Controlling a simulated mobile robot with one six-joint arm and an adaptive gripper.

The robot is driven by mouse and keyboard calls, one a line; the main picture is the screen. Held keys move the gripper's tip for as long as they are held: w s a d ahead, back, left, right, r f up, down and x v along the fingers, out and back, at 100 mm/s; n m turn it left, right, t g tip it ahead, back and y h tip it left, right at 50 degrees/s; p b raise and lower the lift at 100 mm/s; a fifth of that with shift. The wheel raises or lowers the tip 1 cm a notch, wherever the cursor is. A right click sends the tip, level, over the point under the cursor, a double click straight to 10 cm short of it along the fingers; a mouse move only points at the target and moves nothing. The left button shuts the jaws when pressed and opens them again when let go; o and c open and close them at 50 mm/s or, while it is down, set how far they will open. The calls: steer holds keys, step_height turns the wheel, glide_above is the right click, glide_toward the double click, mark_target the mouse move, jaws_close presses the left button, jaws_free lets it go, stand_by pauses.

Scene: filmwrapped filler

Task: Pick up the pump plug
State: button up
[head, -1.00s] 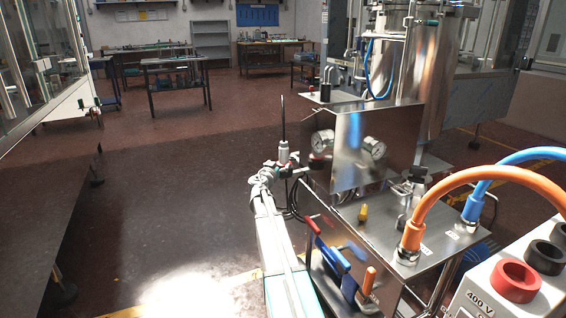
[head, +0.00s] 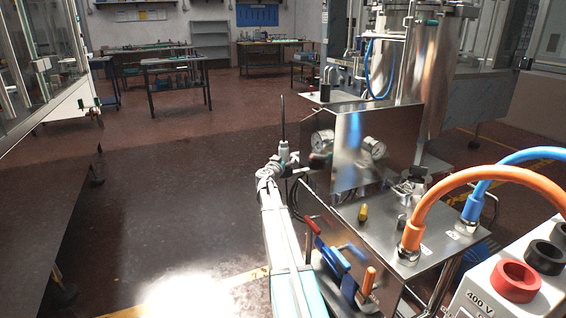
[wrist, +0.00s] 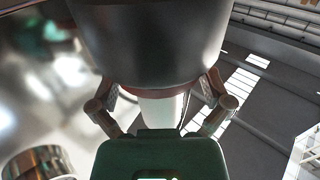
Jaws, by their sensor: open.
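In the wrist view, a large dark grey cylinder (wrist: 150,40) with a reddish-brown rim fills the top middle. A white stem (wrist: 160,110) runs from it towards my green gripper housing. I take this to be the pump plug, but its label or full shape does not show. My gripper (wrist: 160,88) is open, its fingertips on either side of the cylinder's lower end; whether they touch it I cannot tell. In the head view, my gripper (head: 300,170) is small and partly hidden near the left edge of the steel panel, beside a dark blob that may be the plug.
Blue and orange hoses (head: 490,178) arch at the right over a white 400 V box (head: 520,300). Blue, red and orange handles hang at the bench front. The floor at left is clear.

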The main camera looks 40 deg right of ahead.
jaws_close()
stand_by(0.6)
steer(key=shift+r, duration=0.1)
step_height(320, 180, up, 3)
steer(key=p, duration=0.3)
steer(key=shift+f, duration=0.2)
steer(key=s+a+r+p, duration=0.5)
steer(key=s+r+p, duration=0.5)
steer(key=s, duration=0.3)
steer(key=shift+r, duration=0.1)
stand_by(0.5)
